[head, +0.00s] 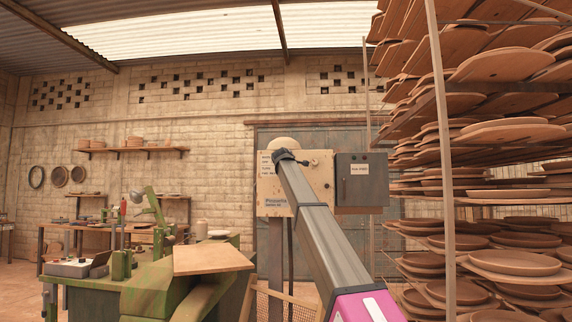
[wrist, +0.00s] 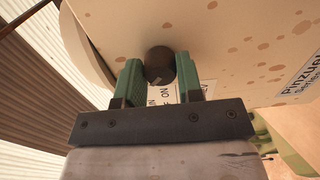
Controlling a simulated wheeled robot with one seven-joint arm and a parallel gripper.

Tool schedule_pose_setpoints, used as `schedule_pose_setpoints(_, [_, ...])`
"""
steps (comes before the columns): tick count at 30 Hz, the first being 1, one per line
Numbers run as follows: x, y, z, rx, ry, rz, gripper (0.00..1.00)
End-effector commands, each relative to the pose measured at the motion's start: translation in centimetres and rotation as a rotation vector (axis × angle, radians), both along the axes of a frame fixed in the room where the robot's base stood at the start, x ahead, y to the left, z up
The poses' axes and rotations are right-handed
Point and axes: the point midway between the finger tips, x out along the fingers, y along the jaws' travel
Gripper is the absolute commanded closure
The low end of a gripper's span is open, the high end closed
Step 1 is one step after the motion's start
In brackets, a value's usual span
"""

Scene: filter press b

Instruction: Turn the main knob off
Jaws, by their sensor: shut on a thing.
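The main knob (wrist: 160,64) is a dark round knob on the face of a cream, rust-spotted control box (wrist: 240,50). In the wrist view it sits between the green fingers of my gripper (wrist: 160,80), which is shut on it. The knob is hidden there behind my arm.
A dark grey box (head: 361,182) adjoins the control box on its right. A tall rack (head: 449,150) of clay plates fills the right side. A green machine with a wooden board (head: 210,259) stands at lower left. Shelves and a bench line the back wall.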

Motion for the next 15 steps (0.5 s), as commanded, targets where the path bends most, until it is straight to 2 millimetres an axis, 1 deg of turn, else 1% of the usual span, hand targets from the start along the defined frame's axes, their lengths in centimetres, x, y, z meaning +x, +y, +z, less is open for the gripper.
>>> schedule_pose_setpoints(2, [-0.01,0.02,-0.05,-0.001,0.001,0.000,0.90])
schedule_pose_setpoints(3, [-0.01,0.02,-0.05,-0.001,0.001,0.000,0.63])
schedule_pose_setpoints(5, [-0.01,0.02,-0.05,-0.001,0.001,0.000,0.44])
schedule_pose_setpoints(6, [-0.01,0.02,-0.05,-0.001,0.001,0.000,0.41])
schedule_pose_setpoints(15, [-0.12,0.00,-0.03,0.000,0.000,0.000,0.41])
